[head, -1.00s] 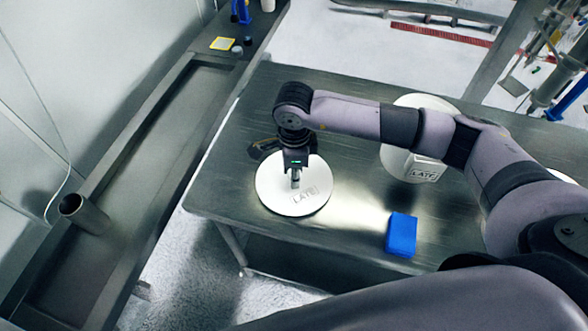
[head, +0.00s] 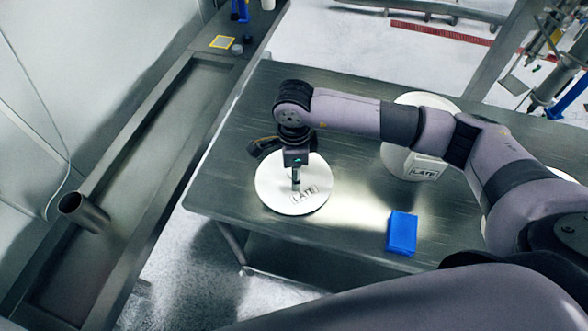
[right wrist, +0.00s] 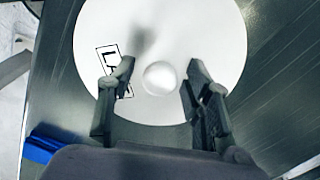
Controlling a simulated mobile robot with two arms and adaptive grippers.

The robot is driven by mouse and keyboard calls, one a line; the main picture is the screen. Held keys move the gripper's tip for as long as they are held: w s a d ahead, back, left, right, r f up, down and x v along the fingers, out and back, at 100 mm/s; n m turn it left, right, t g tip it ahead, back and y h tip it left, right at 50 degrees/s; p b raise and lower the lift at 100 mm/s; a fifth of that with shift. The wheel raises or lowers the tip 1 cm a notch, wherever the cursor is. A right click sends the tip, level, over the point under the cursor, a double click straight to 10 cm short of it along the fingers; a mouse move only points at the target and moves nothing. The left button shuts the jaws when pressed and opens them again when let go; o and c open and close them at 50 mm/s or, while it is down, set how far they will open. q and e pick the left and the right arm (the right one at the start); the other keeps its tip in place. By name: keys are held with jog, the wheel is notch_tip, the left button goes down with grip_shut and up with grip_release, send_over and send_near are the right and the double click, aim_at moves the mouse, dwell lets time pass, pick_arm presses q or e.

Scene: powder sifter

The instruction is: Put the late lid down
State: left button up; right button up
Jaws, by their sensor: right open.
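The late lid (head: 275,191) is a white disc with a LATE label, lying flat on the dark metal table near its front left corner. My right gripper (head: 296,180) points straight down over it. In the right wrist view the lid (right wrist: 105,25) shows a round white knob (right wrist: 160,78) near its middle. My right gripper (right wrist: 160,70) is open there, its fingers spread on both sides of the knob with gaps. The white late container (head: 402,163), also labelled LATE, stands behind my right arm, which hides part of it. My left gripper is not in view.
A blue block (head: 402,233) lies on the table right of the lid; it shows at the lower left of the wrist view (right wrist: 40,146). A long dark bench (head: 150,150) with a metal cup (head: 78,210) runs along the left. The table between lid and block is clear.

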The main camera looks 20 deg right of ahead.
notch_tip(320, 180, up, 12)
jog(key=b, duration=0.2)
jog(key=shift+b, duration=0.4)
